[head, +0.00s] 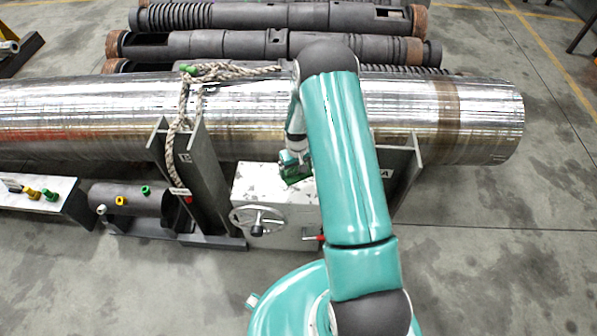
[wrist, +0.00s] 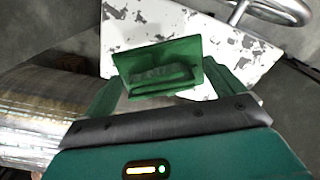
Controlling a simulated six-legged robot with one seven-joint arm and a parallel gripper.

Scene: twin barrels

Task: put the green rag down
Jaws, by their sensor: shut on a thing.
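The green rag (head: 299,175) is a small folded cloth over the top of the white box with chipped paint (head: 256,186). In the wrist view the rag (wrist: 158,54) sits between the two green fingers of my gripper (wrist: 162,88), which is shut on it. The box top (wrist: 235,48) lies beyond the rag. I cannot tell whether the rag touches it. In the head view my gripper (head: 289,160) is partly hidden by my own arm, which also covers the right part of the box.
A long shiny metal cylinder (head: 250,110) rests on grey steel supports (head: 202,165) behind the box. A rope (head: 174,130) hangs over it. A handwheel (head: 258,222) is on the box front. A small dark cylinder (head: 130,199) lies left. Floor at right is clear.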

